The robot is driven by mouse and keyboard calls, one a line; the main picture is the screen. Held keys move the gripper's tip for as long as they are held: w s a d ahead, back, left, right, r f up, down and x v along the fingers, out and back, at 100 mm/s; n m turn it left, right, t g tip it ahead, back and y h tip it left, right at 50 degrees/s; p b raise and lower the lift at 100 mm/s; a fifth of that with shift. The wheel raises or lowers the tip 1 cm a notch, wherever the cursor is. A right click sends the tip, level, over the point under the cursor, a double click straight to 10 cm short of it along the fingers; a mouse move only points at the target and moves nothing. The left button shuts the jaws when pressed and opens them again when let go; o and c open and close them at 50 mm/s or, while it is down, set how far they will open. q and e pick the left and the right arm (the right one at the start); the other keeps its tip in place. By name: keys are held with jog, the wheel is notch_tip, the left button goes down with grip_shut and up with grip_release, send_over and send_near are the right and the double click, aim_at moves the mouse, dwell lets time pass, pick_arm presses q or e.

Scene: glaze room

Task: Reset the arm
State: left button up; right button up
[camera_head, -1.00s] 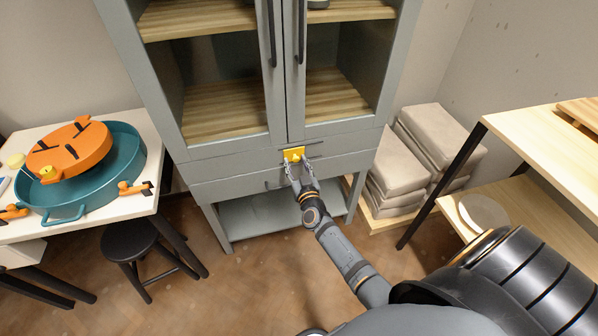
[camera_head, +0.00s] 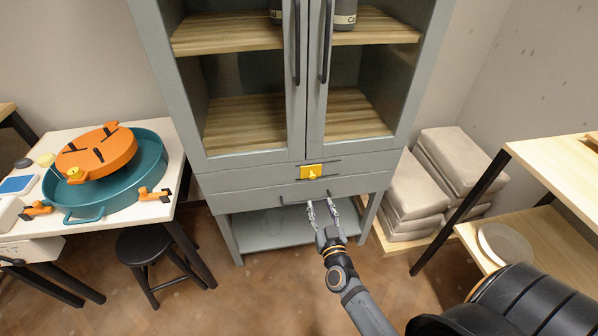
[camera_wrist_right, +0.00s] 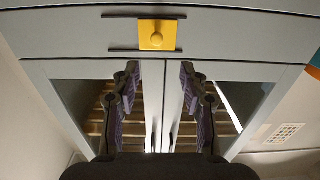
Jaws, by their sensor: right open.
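My right gripper (camera_head: 323,212) is open and empty in front of the lower drawer of the grey-green cabinet (camera_head: 250,181). Its two fingers (camera_wrist_right: 158,100) show spread apart in the right wrist view, with nothing between them. A yellow plate with a knob (camera_head: 311,172) sits on the cabinet's upper drawer front, above the gripper and apart from it. The yellow plate also shows in the right wrist view (camera_wrist_right: 157,36). My left gripper is not in view.
A white table (camera_head: 100,222) at the left holds a teal basin (camera_head: 143,185) with an orange piece on it. A black stool (camera_head: 140,245) stands beside it. Stacked beige bags (camera_head: 455,160) and a wooden shelf unit (camera_head: 555,160) are at the right. Floor before the cabinet is clear.

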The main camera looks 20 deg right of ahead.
jog(key=s+a+f+n+g+y, duration=0.1)
jog(key=s+f+g, duration=0.2)
jog(key=s+f, duration=0.55)
jog(key=s+a+f+n+g+y, duration=0.1)
jog(key=s+f+g+y, duration=0.2)
jog(key=f, duration=1)
jog(key=s+f+n+g, duration=0.1)
jog(key=s+f+g, duration=0.4)
jog(key=f, duration=0.6)
jog(key=s+d+f+g+h, duration=0.1)
jog(key=s+f+g, duration=0.3)
jog(key=s, duration=0.7)
jog(key=s+d+f+g, duration=0.2)
jog(key=s+f, duration=0.4)
jog(key=s, duration=0.5)
notch_tip(320, 180, up, 14)
jog(key=s+p, duration=0.1)
jog(key=p, duration=1.3)
jog(key=shift+a+f+t+p, duration=0.15)
jog(key=shift+f+t+p, duration=0.05)
jog(key=shift+t+p, duration=0.1)
